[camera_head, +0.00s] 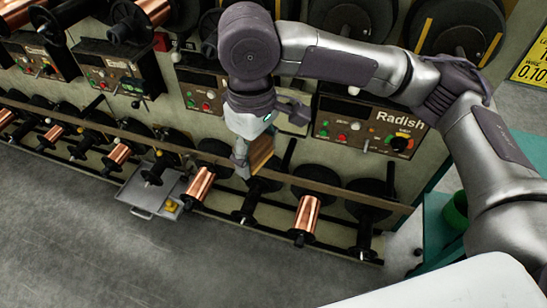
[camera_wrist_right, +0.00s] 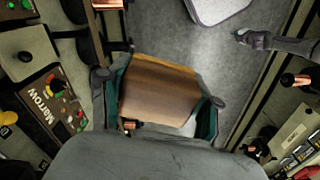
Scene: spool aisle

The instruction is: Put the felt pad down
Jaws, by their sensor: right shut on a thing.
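My right gripper (camera_head: 250,168) is shut on the brown felt pad (camera_head: 262,152), held in front of the machine's lower spool row. In the right wrist view the pad (camera_wrist_right: 160,92) is a tan-brown block with a lighter edge. It sits between the two dark, green-padded fingers of the right gripper (camera_wrist_right: 158,100). Bare grey floor shows beyond the pad there. An arm end that looks like my left gripper (camera_wrist_right: 240,38) is small at the upper right of the wrist view; its fingers are too small to read.
Copper spools (camera_head: 307,213) and black spools (camera_head: 248,203) line a low rail (camera_head: 330,187). A grey metal tray (camera_head: 136,211) with small yellow items juts out at left. Control panels (camera_head: 365,130) stand above. A green bin (camera_head: 456,211) is at right. The grey floor (camera_head: 70,225) is clear.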

